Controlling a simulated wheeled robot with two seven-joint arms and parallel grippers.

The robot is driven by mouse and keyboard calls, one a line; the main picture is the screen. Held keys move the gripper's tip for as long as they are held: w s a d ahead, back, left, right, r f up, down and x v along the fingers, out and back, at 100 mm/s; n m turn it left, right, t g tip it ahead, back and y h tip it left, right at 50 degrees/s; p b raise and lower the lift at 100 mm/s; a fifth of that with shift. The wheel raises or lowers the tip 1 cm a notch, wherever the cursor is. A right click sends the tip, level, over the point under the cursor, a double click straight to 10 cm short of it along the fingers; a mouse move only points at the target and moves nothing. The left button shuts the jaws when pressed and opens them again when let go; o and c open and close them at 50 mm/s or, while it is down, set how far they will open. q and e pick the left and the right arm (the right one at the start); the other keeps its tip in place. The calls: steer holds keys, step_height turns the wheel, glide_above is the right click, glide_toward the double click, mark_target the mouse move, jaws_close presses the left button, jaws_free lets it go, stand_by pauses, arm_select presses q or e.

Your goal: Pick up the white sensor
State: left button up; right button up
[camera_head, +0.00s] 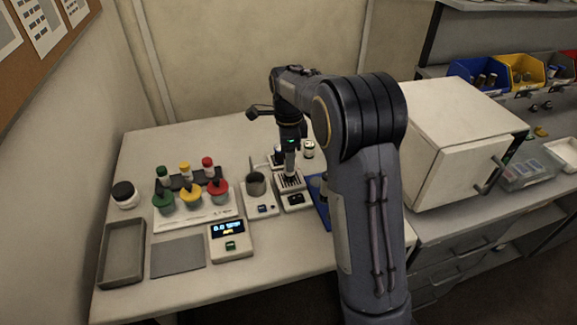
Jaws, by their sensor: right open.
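I cannot clearly pick out the white sensor. A small white cylinder with a dark band (308,150) stands at the back of the table, just right of my right gripper, and may be it. My right gripper (290,172) points down over a white device with a slotted top (290,183). It is open; its fingertips are small in the picture, and I cannot tell whether they touch anything. Another small dark-and-white item (278,157) is partly hidden behind the gripper. My left gripper is not in view.
Left of the gripper stand a grey cup (256,183), a scale with a lit display (230,240), several coloured-lid jars (190,192) and an empty grey tray (122,252). My right arm partly hides a blue tray (319,200). A white cabinet (430,180) is at the right.

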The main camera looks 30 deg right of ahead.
step_height(320, 180, down, 3)
steer(key=shift+d+f, duration=0.1)
steer(key=shift+c, duration=0.3)
jaws_close()
